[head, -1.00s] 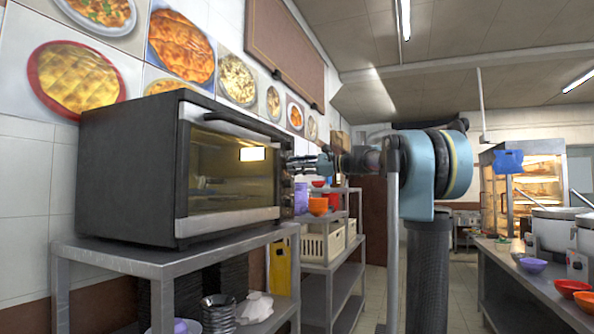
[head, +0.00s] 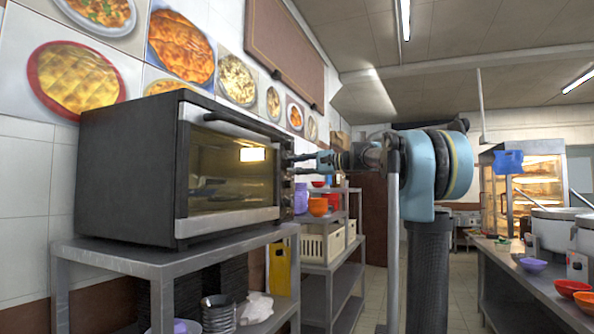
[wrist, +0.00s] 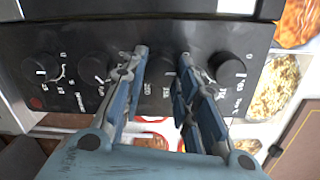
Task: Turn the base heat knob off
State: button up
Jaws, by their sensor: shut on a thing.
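A dark oven (head: 140,160) with a glass door stands on a metal rack, its right-hand control panel facing my arm. In the wrist view the black panel (wrist: 70,40) carries a row of knobs. My gripper (wrist: 163,58) reaches over the panel, with one finger on each side of a black knob (wrist: 160,75), and is shut on it. The knob is partly hidden between the fingers. Other knobs are free: one at the left (wrist: 40,67), one beside it (wrist: 95,67) and one at the right (wrist: 230,68). The panel labels are too small to read surely. In the head view my gripper (head: 308,160) is at the oven's right side.
The metal rack (head: 180,258) holds the oven, with stacked bowls (head: 218,312) below. A shelf behind holds orange bowls (head: 318,206) and a cream crate (head: 316,246). A counter with stockpots (head: 552,230) stands at the right. The aisle floor (head: 462,300) is clear.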

jog(key=shift+s+f+n, duration=0.1)
jog(key=shift+n, duration=0.2)
jog(key=o, duration=1.1)
jog(key=v, duration=1.2)
